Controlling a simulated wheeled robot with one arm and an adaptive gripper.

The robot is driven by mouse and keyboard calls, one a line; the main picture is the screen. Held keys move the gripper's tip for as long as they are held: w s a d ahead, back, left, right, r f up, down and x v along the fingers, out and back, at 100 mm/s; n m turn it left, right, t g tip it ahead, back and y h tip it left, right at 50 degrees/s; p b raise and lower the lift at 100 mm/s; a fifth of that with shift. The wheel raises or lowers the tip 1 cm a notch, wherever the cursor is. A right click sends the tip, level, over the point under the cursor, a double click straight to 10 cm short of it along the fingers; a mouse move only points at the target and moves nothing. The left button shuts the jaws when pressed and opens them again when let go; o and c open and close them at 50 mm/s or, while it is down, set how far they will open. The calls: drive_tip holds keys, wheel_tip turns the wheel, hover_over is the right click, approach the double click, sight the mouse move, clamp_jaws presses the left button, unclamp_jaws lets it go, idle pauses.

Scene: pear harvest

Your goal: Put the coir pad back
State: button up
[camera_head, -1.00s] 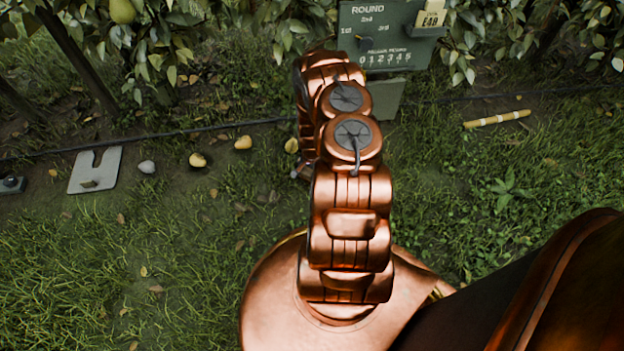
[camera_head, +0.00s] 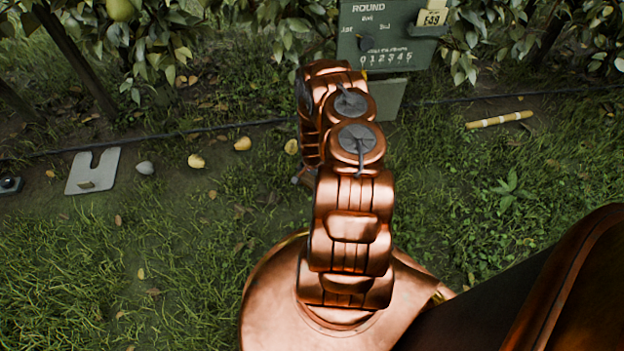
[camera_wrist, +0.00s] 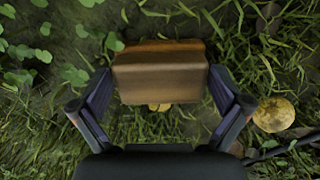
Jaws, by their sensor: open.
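In the wrist view a brown block (camera_wrist: 160,76) with a smooth, wood-like face lies between the fingers of my gripper (camera_wrist: 161,90). It may be the coir pad, but I cannot tell for sure. The fingers are apart, one on each side of the block, with narrow gaps showing, so the gripper is open. A yellow fruit (camera_wrist: 160,107) shows partly from under the block's near edge. In the head view my arm hides the block and nearly all of the gripper.
A green sign box (camera_head: 388,45) stands behind my arm. A yellow pear (camera_wrist: 275,115) lies right of the gripper. Left on the grass are a grey notched plate (camera_head: 93,171), a grey stone (camera_head: 145,168) and a yellow fruit (camera_head: 196,161). A banded stick (camera_head: 499,119) lies right.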

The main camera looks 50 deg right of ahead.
wheel_tip(320, 180, up, 12)
drive_tip(key=p, duration=0.5)
wheel_tip(320, 180, up, 16)
drive_tip(key=n, duration=0.4)
hover_over(312, 179)
drive_tip(key=w+a, duration=0.3)
drive_tip(key=a, duration=0.4)
drive_tip(key=s+a+r+n+g, duration=0.1)
drive_tip(key=s+a+r+n, duration=0.25)
drive_tip(key=a+r, duration=0.85)
drive_tip(key=s+a+r+n+g, duration=0.1)
drive_tip(key=s+a+r+n, duration=0.3)
drive_tip(key=s+r, duration=0.5)
drive_tip(key=s+a+r+n+g, duration=0.1)
drive_tip(key=s+a+r+n, duration=0.4)
drive_tip(key=s+a+r, duration=0.4)
drive_tip(key=s+r, duration=0.1)
drive_tip(key=s, duration=0.6)
drive_tip(key=shift+a+r+g, duration=0.2)
drive_tip(key=shift+r+g, duration=0.05)
drive_tip(key=shift+g, duration=0.15)
drive_tip(key=shift+r, duration=0.1)
